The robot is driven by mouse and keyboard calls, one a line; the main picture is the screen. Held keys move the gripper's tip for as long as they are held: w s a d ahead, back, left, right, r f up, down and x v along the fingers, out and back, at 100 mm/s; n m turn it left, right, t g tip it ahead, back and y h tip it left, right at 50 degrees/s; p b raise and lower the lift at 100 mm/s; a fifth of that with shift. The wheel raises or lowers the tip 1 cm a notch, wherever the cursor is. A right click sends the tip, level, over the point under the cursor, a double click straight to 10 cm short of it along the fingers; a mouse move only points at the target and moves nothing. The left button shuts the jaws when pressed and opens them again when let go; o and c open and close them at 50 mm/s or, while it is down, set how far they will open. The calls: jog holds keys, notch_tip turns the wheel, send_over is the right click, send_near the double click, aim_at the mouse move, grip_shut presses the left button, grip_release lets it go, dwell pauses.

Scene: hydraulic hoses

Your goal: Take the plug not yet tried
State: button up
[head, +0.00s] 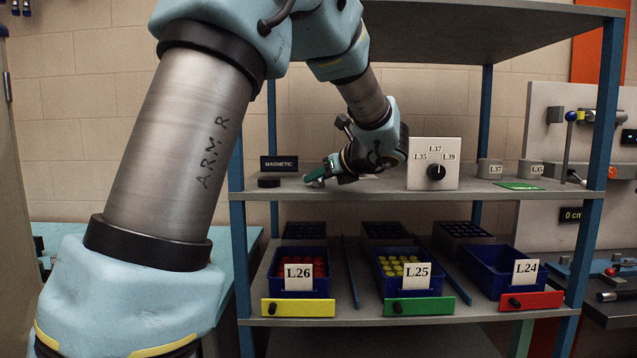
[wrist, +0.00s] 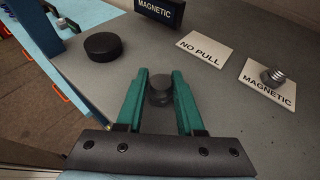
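A small dark grey plug (wrist: 160,92) stands between the two teal fingers of my gripper (wrist: 160,76) in the wrist view. The fingers are open on either side of it, with narrow gaps; any touch is hard to tell. A shiny threaded metal plug (wrist: 275,77) stands on a white card marked MAGNETIC (wrist: 267,87) to the right. A white card marked NO PULL (wrist: 206,50) is bare. In the head view my gripper (head: 315,178) is low over the upper shelf, and the grey plug cannot be made out there.
A black puck (wrist: 103,46) lies left of my fingers, near a black MAGNETIC sign (wrist: 160,8). A white dial box (head: 433,164) stands right of my wrist on the upper shelf (head: 500,189). Bins L26 (head: 322,285), L25 and L24 sit on the shelf below.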

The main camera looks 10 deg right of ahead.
jog(key=shift+f, duration=0.1)
grip_shut()
